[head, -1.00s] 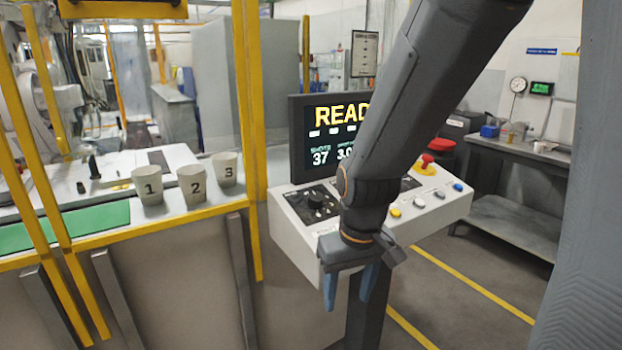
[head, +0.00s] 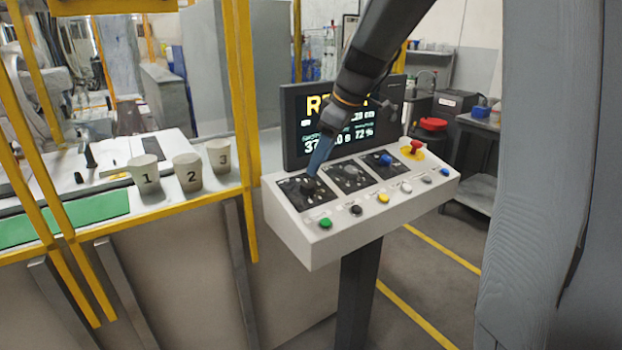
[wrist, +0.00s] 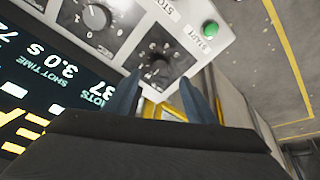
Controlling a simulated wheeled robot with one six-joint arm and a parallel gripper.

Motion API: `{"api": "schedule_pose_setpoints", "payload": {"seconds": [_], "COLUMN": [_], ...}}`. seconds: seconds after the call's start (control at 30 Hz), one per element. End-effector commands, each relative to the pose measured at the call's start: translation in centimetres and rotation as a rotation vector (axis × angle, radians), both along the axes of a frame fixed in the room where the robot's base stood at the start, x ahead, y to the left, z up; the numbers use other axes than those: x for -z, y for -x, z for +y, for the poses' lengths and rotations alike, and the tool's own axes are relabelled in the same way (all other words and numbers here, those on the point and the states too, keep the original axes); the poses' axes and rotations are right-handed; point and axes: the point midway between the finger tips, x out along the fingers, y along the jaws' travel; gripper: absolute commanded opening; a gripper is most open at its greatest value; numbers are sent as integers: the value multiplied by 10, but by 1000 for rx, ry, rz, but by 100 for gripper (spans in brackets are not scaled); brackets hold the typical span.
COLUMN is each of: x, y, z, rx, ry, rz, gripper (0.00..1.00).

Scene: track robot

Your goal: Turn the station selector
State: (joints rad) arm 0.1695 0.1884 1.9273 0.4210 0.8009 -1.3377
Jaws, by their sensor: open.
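The control panel (head: 330,232) stands on a dark post, with three dials in a row. The leftmost dial has a black knob (head: 309,187) on a dark plate with pale marks around it; I take it for the station selector, though its label is not readable. My gripper (head: 314,170) points down at this knob, its blue fingers just above or beside it. In the wrist view the knob (wrist: 155,68) shows just ahead of the gap between the two spread fingers of my gripper (wrist: 160,90). I cannot tell whether they touch it.
A screen (head: 295,110) stands behind the panel, close to my arm. Green (head: 325,222), black and yellow buttons line the front edge. A red stop button (head: 416,147) sits at the far right.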

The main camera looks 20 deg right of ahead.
Motion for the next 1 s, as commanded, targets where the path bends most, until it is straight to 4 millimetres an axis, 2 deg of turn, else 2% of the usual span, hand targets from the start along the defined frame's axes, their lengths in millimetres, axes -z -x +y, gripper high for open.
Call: {"api": "schedule_pose_setpoints", "payload": {"seconds": [0.13, 0.4, 0.6, 0.93, 1.0], "x": [10, 48, 66, 69, 69], "y": [-5, -17, -23, -25, -24], "z": [3, 14, 18, 19, 19], "rx": [-12, -12, -11, -9, -9], "ry": [0, 0, 1, 1, 1], "rz": [-3, 0, -2, -4, -4], "gripper": [50, 50, 50, 50, 40]}}
